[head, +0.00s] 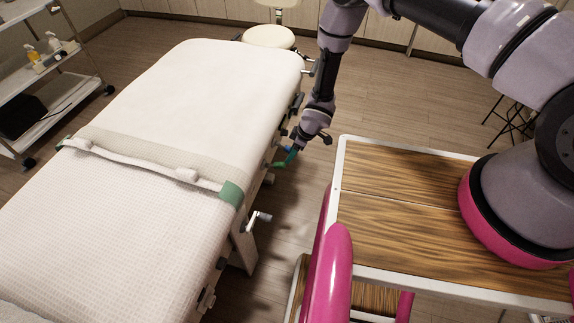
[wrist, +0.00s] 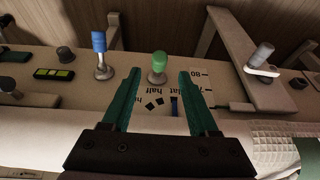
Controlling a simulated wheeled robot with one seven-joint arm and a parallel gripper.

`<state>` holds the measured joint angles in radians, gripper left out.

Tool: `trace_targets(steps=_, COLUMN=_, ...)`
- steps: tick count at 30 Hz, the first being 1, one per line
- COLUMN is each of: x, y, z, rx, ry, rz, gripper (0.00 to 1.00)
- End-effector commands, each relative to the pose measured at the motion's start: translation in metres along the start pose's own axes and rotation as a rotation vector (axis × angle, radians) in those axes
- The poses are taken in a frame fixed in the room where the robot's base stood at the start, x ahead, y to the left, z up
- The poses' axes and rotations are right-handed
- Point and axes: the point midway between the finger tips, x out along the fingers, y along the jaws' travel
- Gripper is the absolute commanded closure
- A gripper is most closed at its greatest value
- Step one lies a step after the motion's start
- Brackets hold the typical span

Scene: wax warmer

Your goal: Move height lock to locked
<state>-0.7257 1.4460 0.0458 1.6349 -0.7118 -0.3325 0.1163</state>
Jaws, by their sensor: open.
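A treatment bed (head: 190,90) with a white cover has several small controls along its right side. In the wrist view, a green-knobbed control (wrist: 159,63) stands on the side panel, just ahead of and between the tips of my open gripper (wrist: 157,76). A blue-knobbed lever (wrist: 99,42) stands to its left, outside the left finger. Dark markings including "half" and "flat" lie below the green knob. No label names the height lock, so I cannot tell which control it is. In the head view, my gripper (head: 284,160) is beside the bed's right side.
A grey-tipped crank (wrist: 262,58) sits at the right in the wrist view; a crank handle (head: 258,219) also shows in the head view. Dark knobs and a green-lit panel (wrist: 54,74) are at the left. A wood-topped cart (head: 400,185) stands right of the bed, with a floor gap between.

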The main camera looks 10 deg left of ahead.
Motion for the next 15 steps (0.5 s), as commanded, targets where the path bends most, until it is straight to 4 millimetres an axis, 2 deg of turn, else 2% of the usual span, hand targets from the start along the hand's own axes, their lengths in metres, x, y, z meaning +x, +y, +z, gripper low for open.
trace_targets(steps=15, x=0.041, y=0.000, z=0.001, rx=0.002, ry=-0.001, rz=0.000, gripper=0.40)
